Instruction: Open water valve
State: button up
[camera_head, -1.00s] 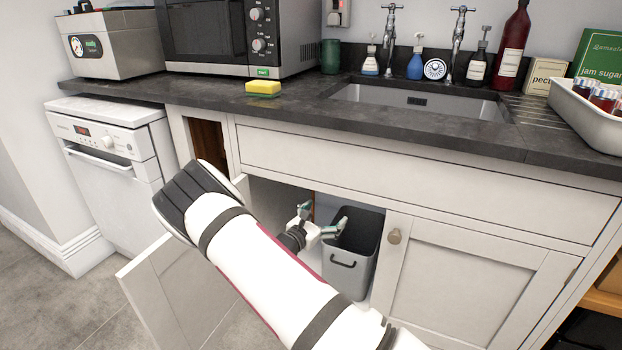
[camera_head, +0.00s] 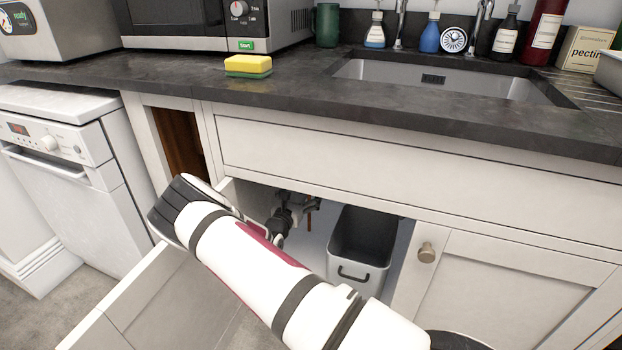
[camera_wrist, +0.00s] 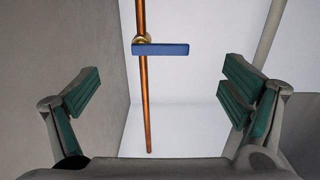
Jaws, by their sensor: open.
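The water valve has a blue lever handle (camera_wrist: 161,49) on a brass body (camera_wrist: 142,40), fitted to a vertical copper pipe (camera_wrist: 147,100) in the wrist view. The lever lies across the pipe, pointing right. My gripper (camera_wrist: 160,97) is open and empty, its green-padded fingers wide apart at left and right. The lever appears between and beyond the fingertips, apart from them. In the head view, my gripper (camera_head: 292,203) is inside the under-sink cupboard, partly hidden by my arm. A short piece of copper pipe (camera_head: 309,222) shows beside it; the blue lever cannot be made out there.
A grey bin (camera_head: 362,275) stands in the cupboard right of my gripper. The left cupboard door (camera_head: 160,300) is open; the right door (camera_head: 500,290) is shut. The worktop (camera_head: 330,107) overhangs above. A pale pipe (camera_wrist: 269,35) is at the right in the wrist view.

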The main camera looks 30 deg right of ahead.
jog(key=b+x, duration=0.3)
jog(key=x, duration=0.6)
jog(key=shift+w+d, duration=0.25)
jog(key=shift+d, duration=0.1)
jog(key=c, duration=1.7)
